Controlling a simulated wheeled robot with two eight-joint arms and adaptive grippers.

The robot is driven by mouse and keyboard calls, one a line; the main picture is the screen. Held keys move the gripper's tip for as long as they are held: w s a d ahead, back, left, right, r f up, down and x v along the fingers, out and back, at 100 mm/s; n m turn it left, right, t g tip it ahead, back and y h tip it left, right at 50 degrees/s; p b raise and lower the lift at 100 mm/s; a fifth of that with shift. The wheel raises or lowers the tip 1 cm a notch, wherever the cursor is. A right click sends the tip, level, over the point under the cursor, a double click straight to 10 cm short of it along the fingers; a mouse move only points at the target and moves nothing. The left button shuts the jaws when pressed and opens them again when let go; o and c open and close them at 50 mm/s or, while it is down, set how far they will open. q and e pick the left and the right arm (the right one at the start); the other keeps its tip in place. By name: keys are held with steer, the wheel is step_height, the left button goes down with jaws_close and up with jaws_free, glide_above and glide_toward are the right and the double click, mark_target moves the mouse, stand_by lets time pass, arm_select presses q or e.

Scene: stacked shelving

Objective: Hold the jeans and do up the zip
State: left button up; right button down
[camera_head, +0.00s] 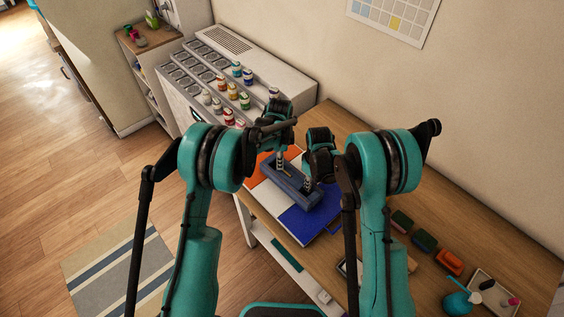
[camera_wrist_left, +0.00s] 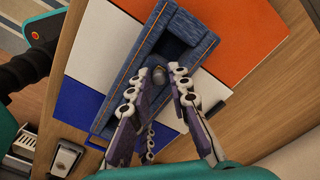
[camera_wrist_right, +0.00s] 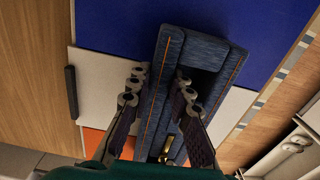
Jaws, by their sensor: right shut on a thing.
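The jeans piece (camera_head: 292,186), a dark blue denim block with orange stitching and a long opening, lies on a coloured board. My right gripper (camera_head: 308,184) is shut on one long side of it; in the right wrist view its fingers straddle that denim wall (camera_wrist_right: 158,85). My left gripper (camera_head: 281,161) is over the other end, its fingers (camera_wrist_left: 155,88) apart with a small grey round thing (camera_wrist_left: 158,75) showing between them. A brass piece, apparently the zip pull (camera_wrist_right: 167,148), shows low in the right wrist view. The zip's track is mostly hidden.
The board (camera_head: 306,225) has orange, white and blue panels. A rack of coloured pots (camera_head: 232,90) stands at the left. Red and green blocks (camera_head: 449,262), a teal cup (camera_head: 458,302) and a small tray (camera_head: 492,292) are at the right. A wall stands behind the table.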

arm_select(q)
steer(key=shift+o, duration=1)
step_height(320, 180, up, 12)
arm_select(e)
steer(key=c, duration=1.3)
jaws_free()
